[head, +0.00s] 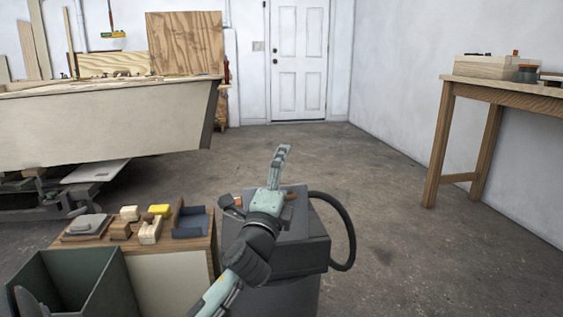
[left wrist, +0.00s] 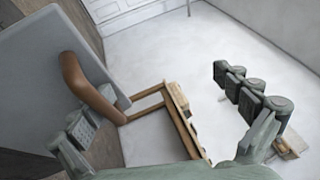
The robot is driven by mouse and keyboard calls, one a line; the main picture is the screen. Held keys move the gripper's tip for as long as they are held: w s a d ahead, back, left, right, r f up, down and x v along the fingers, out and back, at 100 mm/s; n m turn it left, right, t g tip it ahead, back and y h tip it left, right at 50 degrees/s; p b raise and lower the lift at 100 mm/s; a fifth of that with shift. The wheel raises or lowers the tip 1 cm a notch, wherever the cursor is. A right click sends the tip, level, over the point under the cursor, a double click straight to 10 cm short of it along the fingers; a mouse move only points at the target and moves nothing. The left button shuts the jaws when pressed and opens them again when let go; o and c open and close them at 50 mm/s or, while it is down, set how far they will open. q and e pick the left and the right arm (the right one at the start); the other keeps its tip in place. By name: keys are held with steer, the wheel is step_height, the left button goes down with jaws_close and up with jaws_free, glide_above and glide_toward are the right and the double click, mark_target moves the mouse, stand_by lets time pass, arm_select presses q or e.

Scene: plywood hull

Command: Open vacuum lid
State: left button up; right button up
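The vacuum (head: 290,285) is a grey box at the bottom centre of the head view, with a black hose looping out at its right. Its grey lid (head: 302,222) looks down, though my arm covers much of it. The lid also shows in the left wrist view (left wrist: 40,50) as a grey panel with a brown curved handle (left wrist: 73,75). My left gripper (head: 282,152) is over the vacuum. In the wrist view its fingers (left wrist: 165,115) are spread wide, with nothing held. One finger is close to the handle; contact is unclear. My right gripper is out of view.
A low wooden cabinet (head: 200,250) with blocks and a blue tray stands left of the vacuum, beside an open grey bin (head: 95,270). A workbench (head: 505,92) stands at right. A boat hull (head: 100,125) is at back left. The floor behind the vacuum is clear.

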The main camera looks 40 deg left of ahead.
arm_select(q)
steer(key=shift+t, duration=0.4)
steer(key=r, duration=0.4)
steer(key=shift+s+r, duration=0.15)
steer(key=shift+s, duration=0.25)
steer(key=shift+w+f, duration=0.25)
steer(key=shift+f, duration=1)
steer(key=shift+s+d+f+g+b, duration=0.1)
steer(key=shift+s+f+g+b, duration=0.15)
steer(key=shift+f+g+b, duration=0.25)
steer(key=shift+c, duration=0.4)
steer(key=shift+s+f+b, duration=0.3)
steer(key=shift+f, duration=0.3)
steer(key=c, duration=0.3)
steer(key=shift+s+f+b, duration=0.35)
steer(key=shift+f, duration=0.3)
steer(key=shift+s+f+b, duration=0.35)
steer(key=shift+f, duration=0.25)
steer(key=c, duration=0.8)
steer(key=shift+s+f, duration=0.15)
steer(key=shift+f, duration=0.05)
steer(key=shift+c, duration=0.6)
steer(key=shift+s+f+b, duration=0.15)
steer(key=shift+f+b, duration=0.15)
steer(key=shift+b, duration=0.1)
steer(key=s+f, duration=0.2)
steer(key=f, duration=0.1)
steer(key=shift+d, duration=0.1)
